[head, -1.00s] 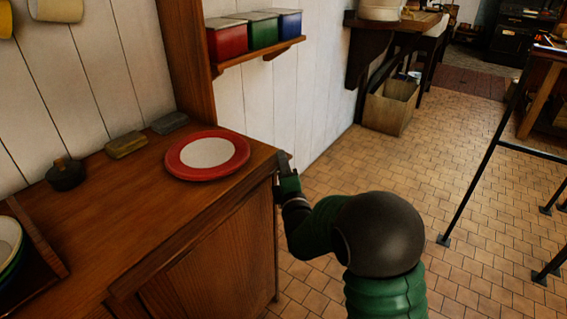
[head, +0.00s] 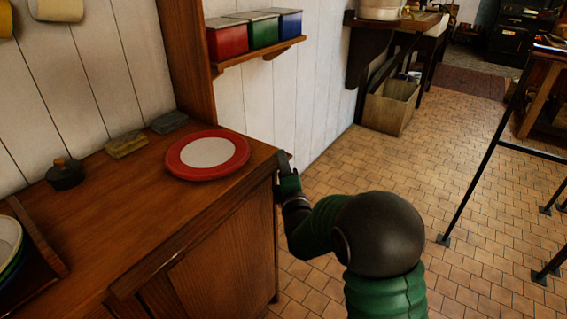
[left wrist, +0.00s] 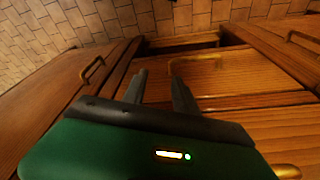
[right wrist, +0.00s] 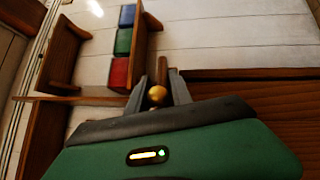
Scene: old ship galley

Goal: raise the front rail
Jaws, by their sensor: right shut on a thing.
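The wooden counter (head: 105,205) has a long strip along its front edge, which looks like the front rail (head: 150,276); I cannot tell its exact height. My right gripper (head: 284,168) is at the counter's far right corner. In the right wrist view a brass knob (right wrist: 157,95) sits between the fingers of the right gripper (right wrist: 158,88), beside a dark wooden end piece. The right gripper is shut on this knob. My left gripper (left wrist: 160,82) shows only in the left wrist view, open and empty, its fingers apart before wooden cabinet fronts with handles.
A red-rimmed plate (head: 208,153) lies near the counter's right end. A small dark pot (head: 65,173), a sponge (head: 126,144) and a grey block (head: 170,121) stand along the wall. Stacked dishes (head: 8,245) are at left.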

